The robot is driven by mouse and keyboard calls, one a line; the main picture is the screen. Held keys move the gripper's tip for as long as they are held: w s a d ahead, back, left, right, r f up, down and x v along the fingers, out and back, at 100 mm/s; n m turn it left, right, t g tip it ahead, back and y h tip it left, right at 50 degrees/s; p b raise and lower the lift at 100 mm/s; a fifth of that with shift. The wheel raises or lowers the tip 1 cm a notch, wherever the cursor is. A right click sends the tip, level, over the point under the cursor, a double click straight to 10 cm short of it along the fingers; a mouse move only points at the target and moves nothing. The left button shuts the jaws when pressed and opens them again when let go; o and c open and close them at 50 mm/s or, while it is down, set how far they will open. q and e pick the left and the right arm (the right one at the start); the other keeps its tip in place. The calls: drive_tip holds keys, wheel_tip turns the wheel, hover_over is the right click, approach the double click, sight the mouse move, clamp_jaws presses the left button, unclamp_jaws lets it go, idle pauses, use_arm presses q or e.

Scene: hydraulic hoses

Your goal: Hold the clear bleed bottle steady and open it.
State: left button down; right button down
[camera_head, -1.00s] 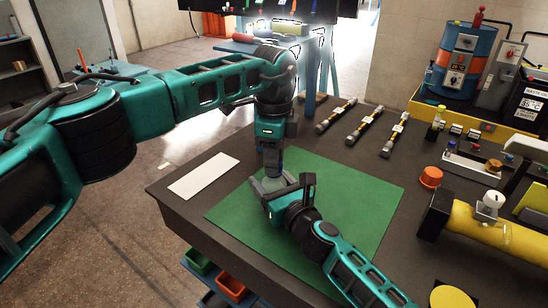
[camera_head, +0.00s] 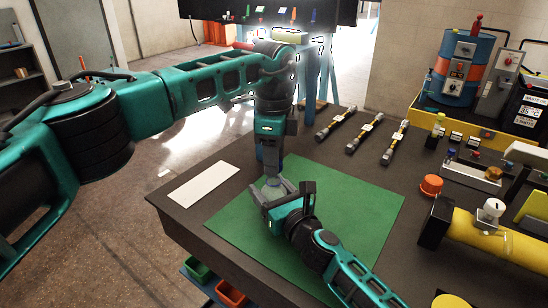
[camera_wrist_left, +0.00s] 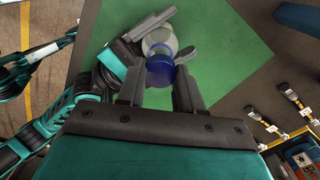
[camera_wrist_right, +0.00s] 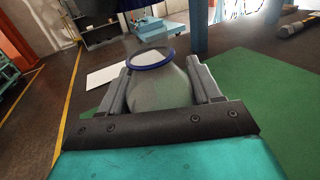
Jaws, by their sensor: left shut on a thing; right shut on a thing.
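The clear bleed bottle (camera_wrist_right: 158,88) stands upright between the fingers of my right gripper (camera_wrist_right: 160,85), which is shut on its body. Its blue-rimmed round top (camera_wrist_right: 150,58) looks uncovered in the right wrist view. In the head view the bottle (camera_head: 272,190) is small and partly hidden by the right gripper (camera_head: 270,197), over the green mat (camera_head: 350,205). My left gripper (camera_head: 270,168) points down from above. In the left wrist view its fingers (camera_wrist_left: 160,80) are shut on a blue cap (camera_wrist_left: 160,72), just over the bottle (camera_wrist_left: 157,40). Any gap between cap and bottle is hard to judge.
A white plate (camera_head: 203,183) lies left of the mat. An orange cap (camera_head: 431,184), a yellow cylinder (camera_head: 490,238) and a blue-orange drum (camera_head: 460,65) are on the right. Several black hose pieces (camera_head: 364,132) lie at the back. The mat's right part is clear.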

use_arm(q)
drive_tip(key=shift+r, duration=1.9)
use_arm(e)
drive_tip(key=shift+c, duration=0.7)
unclamp_jaws()
